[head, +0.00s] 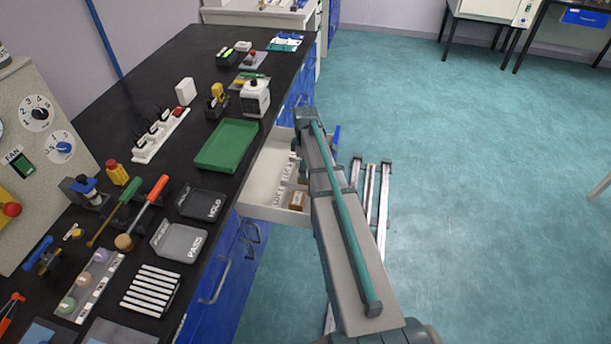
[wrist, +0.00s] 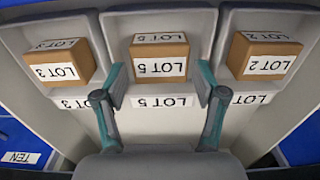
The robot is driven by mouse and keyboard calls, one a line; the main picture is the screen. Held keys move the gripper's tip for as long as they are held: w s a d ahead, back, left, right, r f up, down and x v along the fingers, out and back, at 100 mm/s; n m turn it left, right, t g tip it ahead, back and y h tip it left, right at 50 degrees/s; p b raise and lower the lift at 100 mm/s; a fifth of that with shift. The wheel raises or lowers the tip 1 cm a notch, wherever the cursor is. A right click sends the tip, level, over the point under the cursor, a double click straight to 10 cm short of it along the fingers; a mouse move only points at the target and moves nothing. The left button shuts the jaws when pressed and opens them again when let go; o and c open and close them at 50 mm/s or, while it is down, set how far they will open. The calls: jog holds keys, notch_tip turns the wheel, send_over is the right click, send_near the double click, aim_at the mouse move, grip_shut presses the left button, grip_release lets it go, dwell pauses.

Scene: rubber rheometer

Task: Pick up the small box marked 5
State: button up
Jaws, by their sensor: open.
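The small box marked LOT 5 (wrist: 159,62) is brown with white labels and sits in the middle compartment of the open drawer in the wrist view. Its label reads upside down. My gripper (wrist: 160,82) is open and empty, its two fingers apart near the front of that box, one toward each side. Whether the fingers touch the box or the dividers I cannot tell. A box marked LOT 3 (wrist: 60,64) sits in the left compartment and a box marked LOT 2 (wrist: 264,56) in the right one. In the head view my arm partly hides the drawer and hides my fingertips.
The white drawer (head: 262,178) stands pulled out from the blue cabinet under the black bench (head: 150,90). Dividers separate its compartments closely. A green tray (head: 228,145) lies on the bench beside the drawer. The teal floor to the right is mostly clear.

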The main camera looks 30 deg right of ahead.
jog(key=shift+f+p, duration=0.3)
jog(key=shift+f, duration=1.55)
jog(key=c, duration=0.9)
jog(key=shift+r, duration=0.15)
